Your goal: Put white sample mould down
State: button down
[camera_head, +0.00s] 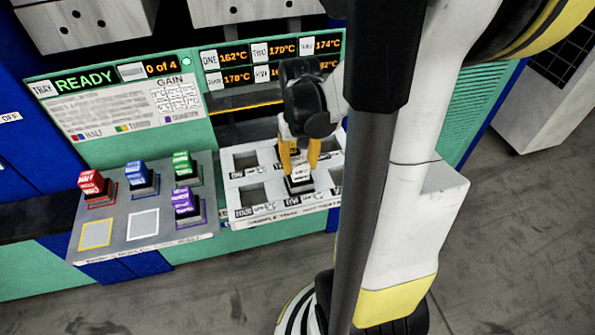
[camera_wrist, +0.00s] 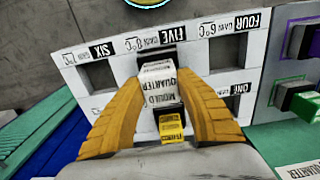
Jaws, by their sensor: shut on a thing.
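My gripper (camera_head: 299,160) has its yellow fingers pointing down over the white sample tray (camera_head: 262,209). In the wrist view my gripper (camera_wrist: 161,82) is shut on the white sample mould (camera_wrist: 160,92), with one finger on each side. The mould has a white face lettered "QUARTER MOULD" and dark parts. In the head view the mould (camera_head: 299,180) is upright at the middle of the tray's front row. In the wrist view it is by the label FIVE (camera_wrist: 147,42). My fingers hide part of it, and I cannot tell whether it is fully seated.
Empty square openings lie beside it, near SIX (camera_wrist: 100,76) and FOUR (camera_wrist: 224,52). Left of the tray, a grey panel (camera_head: 118,235) bears red (camera_head: 92,184), blue (camera_head: 138,174), green (camera_head: 183,161) and purple (camera_head: 185,201) blocks. A green press console (camera_head: 110,86) stands behind.

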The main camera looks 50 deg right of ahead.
jog(key=shift+f+b, duration=0.5)
jog(key=shift+f, duration=0.9)
jog(key=shift+f, duration=0.1)
jog(key=c, duration=0.9)
grip_release()
notch_tip(320, 180, up, 12)
jog(key=p, duration=0.5)
jog(key=a+r+n+t, duration=0.2)
jog(key=a, duration=0.5)
jog(key=a+r+n+t, duration=0.2)
jog(key=a+r, duration=0.1)
jog(key=a, duration=0.4)
jog(key=a+r+n+t, duration=0.2)
jog(key=a+t, duration=0.1)
jog(key=a, duration=0.4)
jog(key=shift+w+a+r, duration=0.15)
jog(key=shift+w+a, duration=0.15)
jog(key=shift+w, duration=0.05)
